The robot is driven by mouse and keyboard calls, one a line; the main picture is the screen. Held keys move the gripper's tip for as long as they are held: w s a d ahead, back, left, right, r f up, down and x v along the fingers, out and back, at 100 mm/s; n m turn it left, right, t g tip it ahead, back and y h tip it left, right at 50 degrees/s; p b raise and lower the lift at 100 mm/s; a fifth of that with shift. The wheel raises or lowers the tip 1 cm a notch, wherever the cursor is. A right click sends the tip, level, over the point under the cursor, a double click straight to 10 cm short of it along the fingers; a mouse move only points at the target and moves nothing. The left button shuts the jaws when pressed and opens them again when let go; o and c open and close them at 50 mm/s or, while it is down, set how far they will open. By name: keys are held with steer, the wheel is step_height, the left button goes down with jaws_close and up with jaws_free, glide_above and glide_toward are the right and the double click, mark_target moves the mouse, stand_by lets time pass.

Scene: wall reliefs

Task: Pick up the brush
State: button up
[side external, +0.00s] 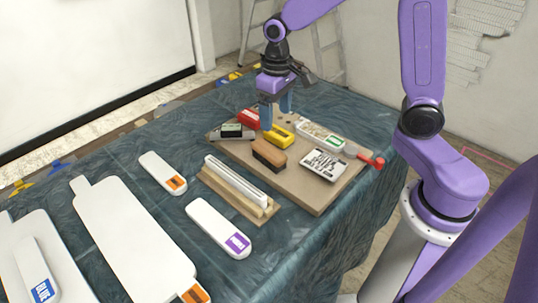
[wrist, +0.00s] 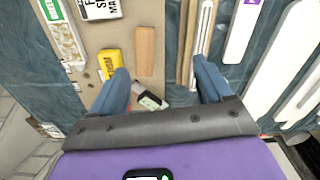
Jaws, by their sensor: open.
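The brush (side external: 268,153) is a brown wooden block with dark bristles beneath it. It lies on a tan board (side external: 318,198) on the table. In the wrist view, the brush (wrist: 145,50) shows its plain wooden top, ahead of my fingertips and left of the middle between them. My gripper (side external: 276,112) is open and empty, above the far part of the board, behind the brush and apart from it. In the wrist view, my gripper (wrist: 161,76) shows both blue fingers spread wide.
A yellow item (side external: 278,135) lies close to the brush. A red item (side external: 249,118), a black-and-white item (side external: 232,131) and a lettered white box (side external: 324,165) share the board. A white rail on wood (side external: 235,183) lies in front. Several white boards cover the table's left.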

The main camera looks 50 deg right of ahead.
steer(key=w+d+f+m, duration=0.2)
steer(key=w+d+m, duration=0.15)
steer(key=w, duration=0.25)
glide_above(269, 149)
steer(key=f, duration=1.1)
steer(key=shift+d, duration=0.3)
steer(key=shift+a+f, duration=0.15)
steer(key=shift+f, duration=1.5)
steer(key=shift+a+f, duration=0.1)
steer(key=shift+f, duration=1.55)
steer(key=c, duration=1.1)
steer(key=shift+r, duration=0.15)
